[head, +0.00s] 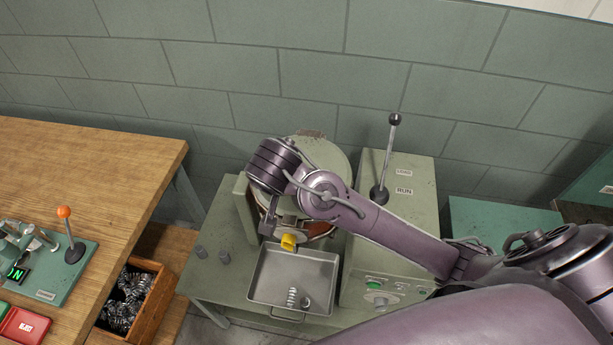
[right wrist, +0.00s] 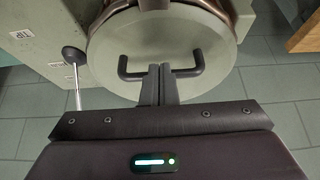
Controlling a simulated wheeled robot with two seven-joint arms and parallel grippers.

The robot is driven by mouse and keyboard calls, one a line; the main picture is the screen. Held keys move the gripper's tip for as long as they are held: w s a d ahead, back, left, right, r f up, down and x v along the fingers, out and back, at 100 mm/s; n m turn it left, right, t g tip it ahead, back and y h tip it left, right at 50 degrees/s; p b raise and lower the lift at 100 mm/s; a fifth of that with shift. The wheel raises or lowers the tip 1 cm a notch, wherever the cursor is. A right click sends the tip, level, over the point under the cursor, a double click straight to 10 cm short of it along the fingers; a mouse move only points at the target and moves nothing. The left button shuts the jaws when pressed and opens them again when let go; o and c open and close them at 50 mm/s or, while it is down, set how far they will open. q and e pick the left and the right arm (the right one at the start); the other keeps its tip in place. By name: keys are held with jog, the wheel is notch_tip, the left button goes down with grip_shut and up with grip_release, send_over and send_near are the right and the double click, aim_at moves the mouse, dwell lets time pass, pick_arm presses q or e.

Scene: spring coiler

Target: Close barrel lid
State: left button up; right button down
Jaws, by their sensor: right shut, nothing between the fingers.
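The barrel's round grey-green lid (right wrist: 185,35) fills the upper middle of the right wrist view. It carries a black U-shaped handle (right wrist: 187,73). My right gripper (right wrist: 160,70) is shut and empty, with its fingertips at the middle of the handle's bar; I cannot tell whether they touch it. In the head view, the lid (head: 336,160) shows as a round pale-green disc behind my right arm. The copper-brown barrel (head: 322,230) shows partly below the arm. The arm hides much of both, so the lid's exact angle is unclear. My left gripper is out of view.
A metal tray (head: 265,283) with a few springs stands in front of the barrel, with a yellow piece (head: 289,242) above its back edge. A tall black-knobbed lever (head: 388,155) rises at the right. A wooden table (head: 90,165) and a crate of springs (head: 148,305) lie left.

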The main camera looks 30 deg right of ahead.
notch_tip(320, 180, up, 8)
jog(key=p, duration=0.5)
jog(key=shift+p, duration=0.3)
dwell(0.5)
